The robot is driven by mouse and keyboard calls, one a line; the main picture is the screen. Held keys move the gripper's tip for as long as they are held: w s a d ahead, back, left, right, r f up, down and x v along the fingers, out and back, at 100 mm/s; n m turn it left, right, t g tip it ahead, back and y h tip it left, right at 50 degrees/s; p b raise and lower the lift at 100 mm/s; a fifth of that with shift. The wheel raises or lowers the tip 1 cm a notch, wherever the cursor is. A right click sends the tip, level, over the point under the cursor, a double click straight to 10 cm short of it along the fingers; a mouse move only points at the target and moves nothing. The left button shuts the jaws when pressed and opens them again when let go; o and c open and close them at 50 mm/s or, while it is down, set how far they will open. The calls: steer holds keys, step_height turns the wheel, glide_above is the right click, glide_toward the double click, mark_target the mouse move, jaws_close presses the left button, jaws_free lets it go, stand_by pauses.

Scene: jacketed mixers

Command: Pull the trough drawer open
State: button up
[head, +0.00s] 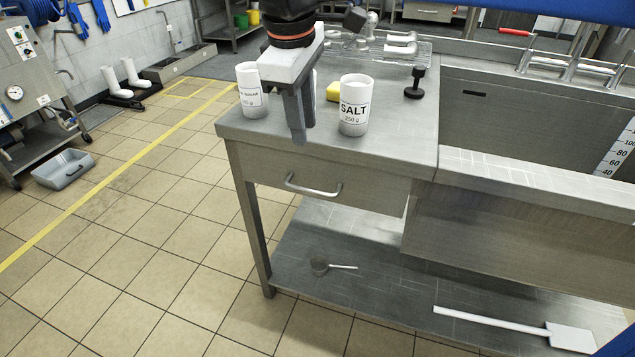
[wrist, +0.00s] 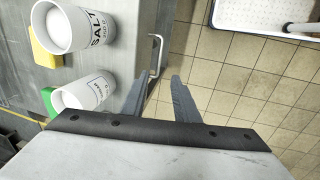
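The drawer (head: 370,196) is a grey steel front under the worktop and looks shut, its face flush with the table frame. Its curved metal handle (head: 313,188) is on the front. My gripper (head: 297,132) hangs pointing down at the worktop's front edge, above the handle in the head view. In the wrist view my gripper (wrist: 159,77) is open and empty, its two fingers apart. The handle (wrist: 156,55) shows just beyond the fingertips, its near end lying between them in the picture. It looks apart from the fingers.
A salt cup (head: 353,105) and another labelled white cup (head: 250,90) stand on the worktop close to my gripper. A yellow sponge (head: 333,92) and black knob-shaped item (head: 415,83) are behind. The lower shelf (head: 345,240) holds a ladle and paddle. Floor in front is clear.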

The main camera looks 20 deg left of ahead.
mark_target(312, 190)
steer(key=w+f, duration=0.1)
steer(key=f, duration=0.4)
steer(key=w+f, duration=0.1)
steer(key=f, duration=0.5)
steer(key=w+f, duration=0.1)
steer(key=f, duration=0.5)
steer(key=shift+w+d, duration=0.1)
steer(key=shift+w, duration=0.05)
steer(key=shift+c, duration=0.7)
jaws_close()
